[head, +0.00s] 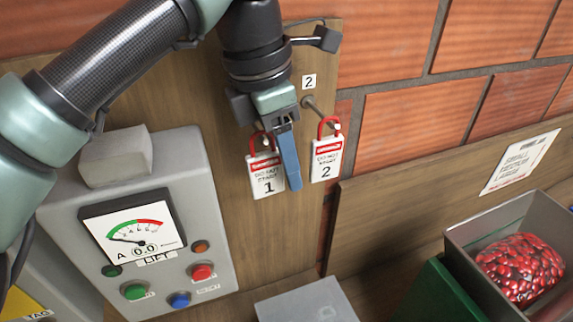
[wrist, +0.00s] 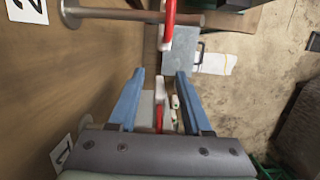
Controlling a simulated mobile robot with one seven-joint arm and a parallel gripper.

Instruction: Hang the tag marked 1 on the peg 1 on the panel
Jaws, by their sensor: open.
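Tag 1 (head: 266,176) is a white tag with a red shackle and a black 1. It hangs upright at the panel (head: 215,190), its shackle seemingly around the pale tip of peg 1 (head: 266,141). The rest of that peg is hidden behind my gripper. My gripper (head: 290,165) is open, its blue finger just right of tag 1 in the head view. In the wrist view, the fingers (wrist: 160,74) stand apart with a red and white tag (wrist: 159,100) between them. I cannot tell whether they touch it.
Tag 2 (head: 326,158) hangs on peg 2 (head: 318,109), close to the right of my gripper. A grey control box (head: 195,205) with a gauge stands left. A grey box (head: 305,302) lies below.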

